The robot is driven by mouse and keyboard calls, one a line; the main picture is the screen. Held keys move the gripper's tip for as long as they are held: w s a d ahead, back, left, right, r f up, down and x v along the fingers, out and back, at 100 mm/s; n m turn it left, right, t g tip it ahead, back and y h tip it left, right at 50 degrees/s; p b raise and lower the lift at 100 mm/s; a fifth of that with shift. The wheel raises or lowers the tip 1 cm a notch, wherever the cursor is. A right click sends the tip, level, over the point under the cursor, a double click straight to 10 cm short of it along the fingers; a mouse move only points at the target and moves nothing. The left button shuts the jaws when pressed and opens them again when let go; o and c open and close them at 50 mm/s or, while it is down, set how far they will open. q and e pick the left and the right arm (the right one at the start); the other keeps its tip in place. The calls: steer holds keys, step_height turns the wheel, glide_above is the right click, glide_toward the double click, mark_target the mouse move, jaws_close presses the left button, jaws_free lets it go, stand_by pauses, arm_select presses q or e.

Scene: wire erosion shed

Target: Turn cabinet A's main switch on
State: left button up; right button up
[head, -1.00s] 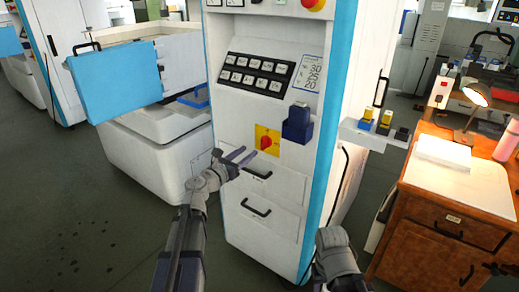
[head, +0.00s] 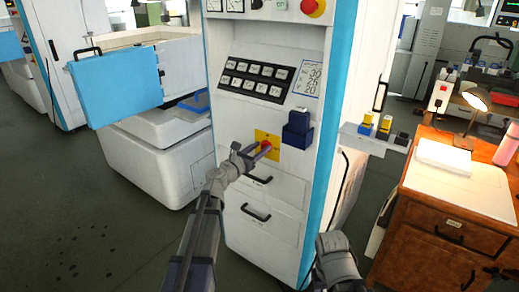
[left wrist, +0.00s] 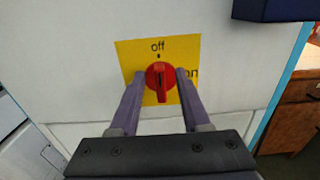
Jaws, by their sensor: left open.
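The main switch is a red knob (left wrist: 160,80) on a yellow plate (left wrist: 185,50), on the front of a white cabinet (head: 232,130) with a blue edge. In the left wrist view the plate reads "off" above the knob and "on" at its right, partly covered by a finger. The knob's grip bar stands upright, in line with the "off" mark. My left gripper (head: 258,150) is open, with one finger (left wrist: 137,85) on each side of the knob. I cannot tell whether they touch it. In the head view the gripper largely hides the knob; the plate (head: 262,133) still shows.
A dark blue box (head: 297,128) sticks out of the panel just right of the switch. A wooden desk (head: 430,225) with a lit lamp (head: 474,100) stands to the right.

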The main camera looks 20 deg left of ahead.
arm_select(q)
jaws_close()
stand_by(0.7)
steer(key=m, duration=0.4)
steer(key=shift+s+d+f, duration=0.1)
steer(key=shift+d, duration=0.15)
steer(key=shift+s+d+f+m+b, duration=0.1)
steer(key=shift+d+f+m+b, duration=0.1)
steer(key=shift+m, duration=2.1)
steer(key=shift+d+f+m+b, duration=0.15)
steer(key=shift+m+b, duration=0.1)
steer(key=shift+m, duration=2.05)
steer(key=shift+s+d+f+m+b, duration=0.1)
steer(key=shift+f+m+b, duration=0.1)
steer(key=shift+m, duration=2.1)
